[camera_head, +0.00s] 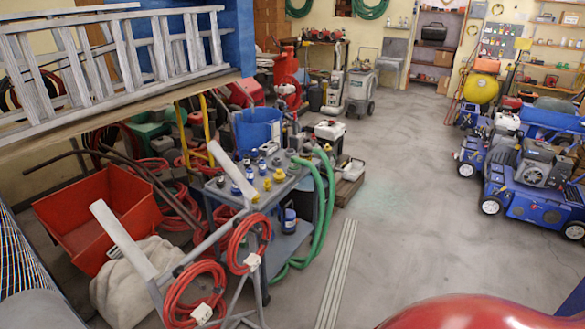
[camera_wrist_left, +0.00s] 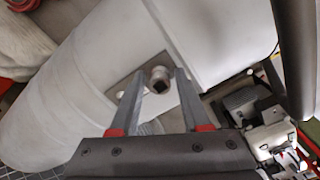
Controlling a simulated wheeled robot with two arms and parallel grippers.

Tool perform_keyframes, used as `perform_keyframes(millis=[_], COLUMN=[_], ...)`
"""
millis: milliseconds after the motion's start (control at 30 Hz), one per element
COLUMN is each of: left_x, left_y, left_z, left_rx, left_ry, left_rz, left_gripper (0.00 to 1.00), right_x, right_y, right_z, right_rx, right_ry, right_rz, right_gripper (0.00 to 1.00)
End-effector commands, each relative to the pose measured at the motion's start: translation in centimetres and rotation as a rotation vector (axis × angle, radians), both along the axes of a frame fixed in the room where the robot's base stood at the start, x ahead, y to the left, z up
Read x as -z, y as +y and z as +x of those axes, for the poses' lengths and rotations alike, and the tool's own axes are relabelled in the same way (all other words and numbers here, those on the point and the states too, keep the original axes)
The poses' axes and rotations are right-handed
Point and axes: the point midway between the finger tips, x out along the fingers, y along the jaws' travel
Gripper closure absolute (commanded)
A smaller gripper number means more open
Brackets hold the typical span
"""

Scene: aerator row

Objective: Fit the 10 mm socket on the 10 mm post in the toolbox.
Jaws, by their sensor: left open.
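The jaws are open, with one finger on each side of the socket. I cannot tell whether either finger touches it. A grey flat piece (camera_wrist_left: 125,92) lies behind the socket, against a large white rounded surface (camera_wrist_left: 75,85). The socket's size mark is not readable. I cannot make out the toolbox or the 10 mm post in either view. My right gripper is not in view.
In the head view a grey cart (camera_head: 225,188) carries several blue and yellow parts. An orange-red tub (camera_head: 95,215), red hoses (camera_head: 195,290) and a ladder (camera_head: 120,60) crowd the left. Blue machines (camera_head: 530,180) stand right. The middle floor (camera_head: 400,170) is clear.

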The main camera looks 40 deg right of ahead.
Motion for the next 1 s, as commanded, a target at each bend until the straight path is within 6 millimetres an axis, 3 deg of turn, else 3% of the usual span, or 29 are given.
perform_keyframes(millis=[67,333,567,833,1000], left_x=[0.0,0.0,-0.1,-2.1,-2.0], left_y=[0.0,0.0,0.0,0.0,0.0], left_z=[0.0,0.0,0.0,0.0,0.0], left_rx=[0.0,0.0,0.0,0.0,0.0], left_ry=[0.0,0.0,0.0,0.0,0.0], left_rz=[0.0,0.0,0.0,0.0,0.0], left_gripper=[0.53,1.0,1.0,1.0,1.0], right_x=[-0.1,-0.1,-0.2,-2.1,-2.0], right_y=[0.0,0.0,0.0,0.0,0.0], right_z=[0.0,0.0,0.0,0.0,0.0], right_rx=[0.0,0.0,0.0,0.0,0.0], right_ry=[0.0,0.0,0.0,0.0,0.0], right_rz=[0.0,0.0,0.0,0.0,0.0], right_gripper=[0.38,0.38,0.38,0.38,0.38])
